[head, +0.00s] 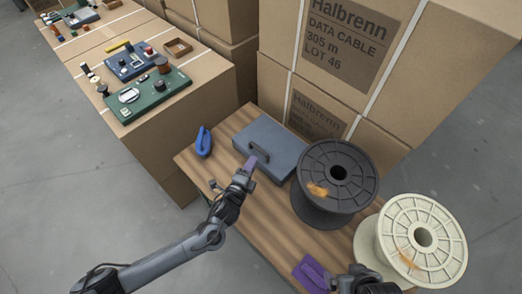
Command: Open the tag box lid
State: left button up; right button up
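The tag box is most likely the blue-grey box (286,138) on the wooden table, with a dark handle (260,151) on its near left side. Its lid looks shut. My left gripper (251,164), with a purple finger part showing, is at the box's near left edge, close to the handle. I cannot tell whether it touches the handle, and the gap between its fingers is hidden. My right gripper (318,273) is low at the front of the table, apart from the box.
A dark spool (348,165) stands right of the box, with a cream spool (398,222) nearer the front right. A blue looped object (204,141) lies left of the box. Large cartons (405,50) stand close behind. The wooden table (275,222) is bare in front of the box.

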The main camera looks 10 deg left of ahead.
aim_at(260, 150)
pick_arm(q)
jog(key=b+x, duration=0.3)
jog(key=x, duration=0.5)
jog(key=shift+w+d+f, duration=0.1)
jog(key=shift+w+d, duration=0.05)
jog(key=shift+w, duration=0.1)
pick_arm(e)
notch_tip(260, 150, down, 4)
jog(key=shift+d+r, duration=0.1)
jog(key=shift+d, duration=0.05)
pick_arm(q)
jog(key=shift+b+x, duration=0.55)
jog(key=shift+x, duration=0.3)
pick_arm(e)
jog(key=shift+f, duration=0.3)
pick_arm(q)
jog(key=shift+c, duration=0.2)
grip_shut()
